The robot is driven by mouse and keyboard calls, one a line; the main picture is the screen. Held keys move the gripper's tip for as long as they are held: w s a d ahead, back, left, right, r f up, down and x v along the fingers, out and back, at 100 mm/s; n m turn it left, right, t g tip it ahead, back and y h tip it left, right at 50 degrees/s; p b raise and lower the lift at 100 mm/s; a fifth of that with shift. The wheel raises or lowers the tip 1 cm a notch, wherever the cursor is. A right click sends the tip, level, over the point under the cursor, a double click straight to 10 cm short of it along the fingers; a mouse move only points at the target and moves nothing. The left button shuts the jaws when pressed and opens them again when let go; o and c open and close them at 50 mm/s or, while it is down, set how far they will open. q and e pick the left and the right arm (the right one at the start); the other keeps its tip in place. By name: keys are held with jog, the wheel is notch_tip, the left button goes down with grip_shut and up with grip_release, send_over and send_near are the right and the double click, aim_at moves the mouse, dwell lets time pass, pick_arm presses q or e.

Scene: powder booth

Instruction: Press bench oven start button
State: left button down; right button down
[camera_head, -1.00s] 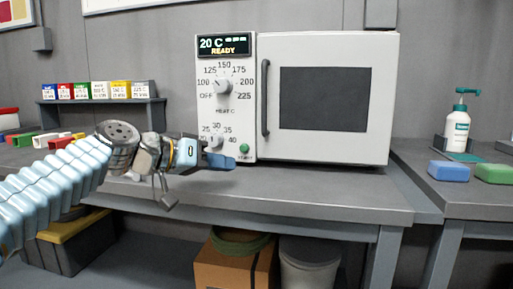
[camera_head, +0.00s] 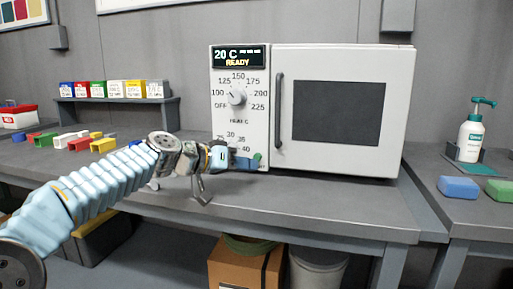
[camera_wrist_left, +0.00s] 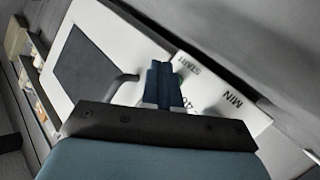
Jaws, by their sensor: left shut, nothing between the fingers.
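The white bench oven (camera_head: 397,110) stands on the grey bench with its door closed. Its display (camera_head: 238,57) reads 20 C and READY. The heat dial (camera_head: 237,97) is on the panel below it. The green start button (camera_head: 257,156) shows only in part at the panel's lower right, beside my left fingertips. My left gripper (camera_head: 248,162) is shut and empty in front of the lower panel and covers the lower dial. In the left wrist view its blue fingers (camera_wrist_left: 163,82) lie over the panel near the START label (camera_wrist_left: 189,63), with a bit of green beside them. Contact cannot be told. My right gripper is not in view.
A rack of coloured boxes (camera_head: 115,99) and several coloured blocks (camera_head: 75,141) are on the bench at left. A pump bottle (camera_head: 470,138), a blue block (camera_head: 458,187) and a green block (camera_head: 499,190) are at right. The bench front (camera_head: 300,205) is clear.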

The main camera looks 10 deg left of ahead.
pick_arm(q)
jog(key=shift+w, duration=0.65)
jog(key=shift+w+p, duration=0.15)
jog(key=shift+p, duration=0.2)
dwell(1.3)
jog(key=shift+w, duration=0.3)
jog(key=shift+w+p, duration=0.35)
jog(key=shift+w, duration=0.1)
dwell(0.6)
jog(key=shift+s, duration=0.1)
jog(key=shift+s+f+b, duration=0.2)
jog(key=shift+s+b, duration=0.3)
jog(key=shift+b, duration=0.4)
jog(key=shift+s, duration=0.2)
jog(key=shift+s+r, duration=0.1)
jog(key=shift+r, duration=0.05)
